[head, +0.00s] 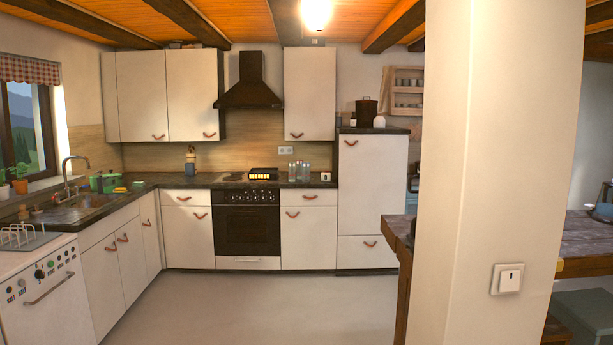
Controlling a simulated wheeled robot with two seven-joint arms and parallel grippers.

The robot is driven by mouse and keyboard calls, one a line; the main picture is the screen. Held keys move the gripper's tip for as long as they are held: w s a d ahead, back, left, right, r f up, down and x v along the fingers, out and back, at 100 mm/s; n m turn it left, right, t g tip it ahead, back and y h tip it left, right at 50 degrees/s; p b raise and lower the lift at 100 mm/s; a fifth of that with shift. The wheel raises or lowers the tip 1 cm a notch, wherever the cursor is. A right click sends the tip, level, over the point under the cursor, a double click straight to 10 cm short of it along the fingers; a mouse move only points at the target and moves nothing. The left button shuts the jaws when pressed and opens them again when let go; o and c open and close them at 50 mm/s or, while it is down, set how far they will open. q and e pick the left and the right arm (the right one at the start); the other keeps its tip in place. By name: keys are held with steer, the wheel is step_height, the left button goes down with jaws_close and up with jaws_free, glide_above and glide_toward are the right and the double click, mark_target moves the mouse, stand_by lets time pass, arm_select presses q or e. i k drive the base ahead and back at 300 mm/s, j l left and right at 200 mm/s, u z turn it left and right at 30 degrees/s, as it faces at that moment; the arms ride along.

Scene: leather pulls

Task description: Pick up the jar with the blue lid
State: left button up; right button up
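I cannot make out a jar with a blue lid in the head view. Several small clear containers (299,171) stand on the far counter, right of the stove; their lids are too small to tell. A small white item (325,176) stands to their right. Small jars or cups (405,90) sit on a wall shelf at the back, too small to tell apart. Neither of my grippers is in view.
A white pillar (500,150) blocks much of the right side. Behind it is a wooden table (582,240) with a stool (590,315). Counters with a sink (85,201) line the left and back. The middle floor (270,305) is clear.

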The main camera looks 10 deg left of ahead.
mark_target(305, 166)
steer(key=i+j+u, duration=0.55)
steer(key=i, duration=0.25)
steer(key=i+j+u, duration=0.15)
steer(key=i, duration=1.25)
steer(key=i+l+z, duration=0.2)
steer(key=i, duration=0.65)
steer(key=i+j+z, duration=0.2)
steer(key=i, duration=0.6)
steer(key=i+j+z, duration=0.2)
steer(key=i, duration=0.65)
steer(key=i+l+z, duration=0.15)
steer(key=i, duration=0.9)
steer(key=i+l+z, duration=0.15)
steer(key=i, duration=0.95)
steer(key=i+l+u, duration=0.3)
steer(key=i+l, duration=0.25)
steer(key=i+l+u, duration=0.35)
steer(key=i+l, duration=0.25)
